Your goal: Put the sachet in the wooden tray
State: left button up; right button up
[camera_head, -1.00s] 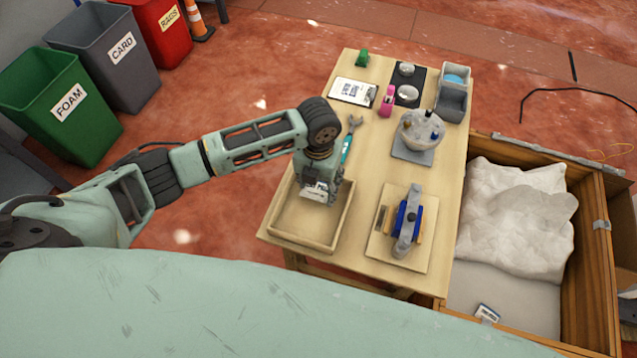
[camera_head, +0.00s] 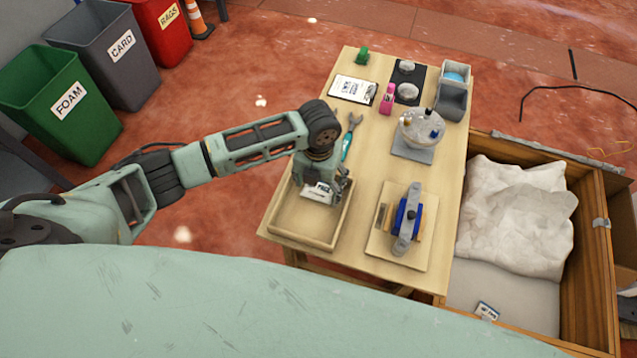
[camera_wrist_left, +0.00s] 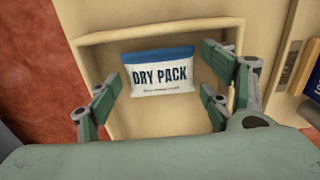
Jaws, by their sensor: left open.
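The sachet (camera_head: 320,193), white with a blue band and "DRY PACK" lettering, is over the wooden tray (camera_head: 285,238), near its back end. In the left wrist view the sachet (camera_wrist_left: 163,76) is between the spread fingers with gaps on both sides, inside the outline of the tray (camera_wrist_left: 150,122). I cannot tell whether it rests on the tray floor or is just above it. My left gripper (camera_head: 323,181) is open, pointing down over the tray; it also shows in the left wrist view (camera_wrist_left: 162,88). My right gripper is not in view.
Right of the tray, a board (camera_head: 385,235) carries a blue and grey device. A wrench (camera_head: 350,138) lies behind the tray; a clear-domed part (camera_head: 420,128) stands further right. A wooden crate (camera_head: 590,262) with white packing and another small packet (camera_head: 487,310) stands at right.

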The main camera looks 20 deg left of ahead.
aim_at(319, 188)
pick_arm(q)
notch_tip(319, 188, up, 12)
jog(key=b, duration=0.1)
jog(key=shift+r, duration=0.15)
dwell(0.4)
